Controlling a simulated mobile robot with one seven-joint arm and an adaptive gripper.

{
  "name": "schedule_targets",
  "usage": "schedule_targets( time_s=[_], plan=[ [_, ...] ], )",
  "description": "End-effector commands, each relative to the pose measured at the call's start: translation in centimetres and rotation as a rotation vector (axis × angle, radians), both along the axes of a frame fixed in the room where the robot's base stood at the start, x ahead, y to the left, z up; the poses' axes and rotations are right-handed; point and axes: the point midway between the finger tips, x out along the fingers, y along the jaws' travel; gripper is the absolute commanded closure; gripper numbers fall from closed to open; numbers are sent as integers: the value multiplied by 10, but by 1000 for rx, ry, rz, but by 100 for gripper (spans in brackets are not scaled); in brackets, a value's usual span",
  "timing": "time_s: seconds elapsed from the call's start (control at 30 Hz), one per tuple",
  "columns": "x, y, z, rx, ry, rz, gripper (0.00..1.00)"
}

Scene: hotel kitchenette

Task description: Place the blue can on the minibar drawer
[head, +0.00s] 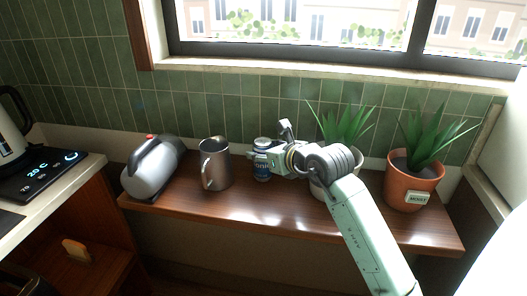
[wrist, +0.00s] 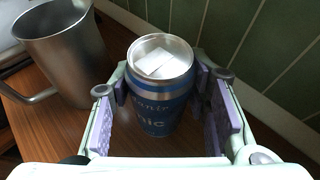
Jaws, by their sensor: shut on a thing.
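The blue can (head: 262,173) with a silver top stands upright at the wooden counter (head: 280,205), between the metal mug and the potted plants. My gripper (head: 270,158) reaches it from the right and is shut on it. In the wrist view the can (wrist: 158,110) sits between the two purple-padded fingers, with pale square pieces on its top. I cannot tell whether its base touches the counter. The minibar drawer cannot be made out for sure; a dark wooden cabinet (head: 100,258) with a tan piece shows at the lower left.
A metal mug (head: 215,165) stands close left of the can; it also shows in the wrist view (wrist: 62,60). Two potted plants (head: 411,185) stand to the right. A kettle base (head: 45,172) is on the left worktop. The tiled wall is behind.

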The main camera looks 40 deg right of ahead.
Motion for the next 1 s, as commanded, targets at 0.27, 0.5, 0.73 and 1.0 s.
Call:
schedule_targets(
  time_s=[0.27,0.5,0.73,1.0],
  plan=[
    [0,0,-4,0,0,0,56],
    [0,0,-3,0,1,0,40],
    [0,0,-3,0,1,0,37],
    [-6,-1,1,-1,-1,-2,37]
  ],
)
